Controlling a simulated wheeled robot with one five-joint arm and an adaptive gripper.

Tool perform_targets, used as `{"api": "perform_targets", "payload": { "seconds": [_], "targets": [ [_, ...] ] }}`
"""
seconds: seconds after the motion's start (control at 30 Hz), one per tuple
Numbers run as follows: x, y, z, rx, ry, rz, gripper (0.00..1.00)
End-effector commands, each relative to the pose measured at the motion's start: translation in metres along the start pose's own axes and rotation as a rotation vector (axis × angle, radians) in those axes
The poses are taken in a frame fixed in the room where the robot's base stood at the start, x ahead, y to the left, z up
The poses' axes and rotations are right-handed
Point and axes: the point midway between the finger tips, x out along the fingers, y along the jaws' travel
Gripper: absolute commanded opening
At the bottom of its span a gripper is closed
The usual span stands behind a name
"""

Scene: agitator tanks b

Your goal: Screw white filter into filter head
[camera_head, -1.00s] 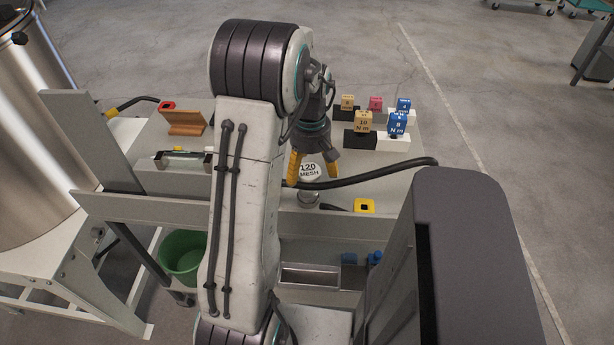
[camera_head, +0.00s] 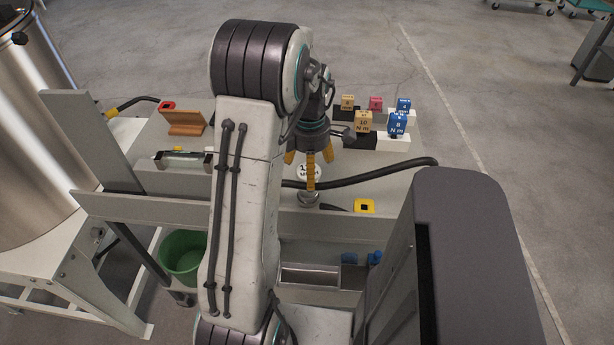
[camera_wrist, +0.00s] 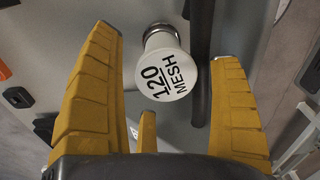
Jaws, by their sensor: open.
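The white filter (camera_head: 301,173), labelled "120 MESH", sits on a metal fitting (camera_head: 308,199) at the bench's front edge. The fitting may be the filter head. Whether the filter is threaded into it I cannot tell. In the wrist view my gripper (camera_wrist: 167,60) has gaps on both sides of the filter. One finger partly hides the label in the head view.
A black hose (camera_head: 375,175) runs behind the filter. Numbered blocks (camera_head: 363,121) stand at the back right of the bench. A wooden stand (camera_head: 186,122) is at the left, a yellow-and-black piece (camera_head: 365,206) at the front right. A green bucket (camera_head: 183,256) sits below.

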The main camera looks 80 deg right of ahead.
Motion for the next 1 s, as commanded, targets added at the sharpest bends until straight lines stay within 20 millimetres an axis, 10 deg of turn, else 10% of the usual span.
{"api": "perform_targets", "payload": {
  "seconds": [1.0],
  "targets": [
    [0.0000,0.0008,-0.0012,-0.558,0.000,0.000,0.84]
  ]
}}
